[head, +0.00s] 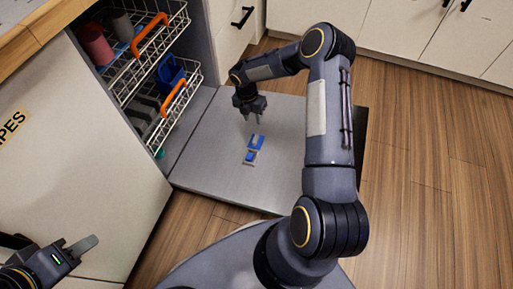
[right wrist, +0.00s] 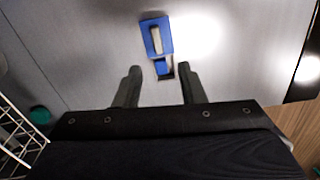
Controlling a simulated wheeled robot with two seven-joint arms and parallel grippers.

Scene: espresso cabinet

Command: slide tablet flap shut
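The tablet dispenser (head: 250,158) lies on the inner face of the lowered dishwasher door (head: 210,155). Its blue flap (head: 257,141) is slid off to one side; in the right wrist view the flap (right wrist: 167,36) is a blue frame with a pale middle. A small blue block (right wrist: 163,67) shows in the uncovered dispenser. My right gripper (head: 258,119) hangs above the door near the flap, pointing down. In the right wrist view its fingers are spread and empty, with the dispenser ahead of and partly between them. My left gripper (head: 78,246) is at the lower left, away from the dispenser.
Wire racks (head: 170,90) with orange handles and dishes stand pulled out left of the door. A white cabinet panel (head: 75,160) fills the left. The door surface around the dispenser is clear. Wooden floor (head: 430,170) lies to the right.

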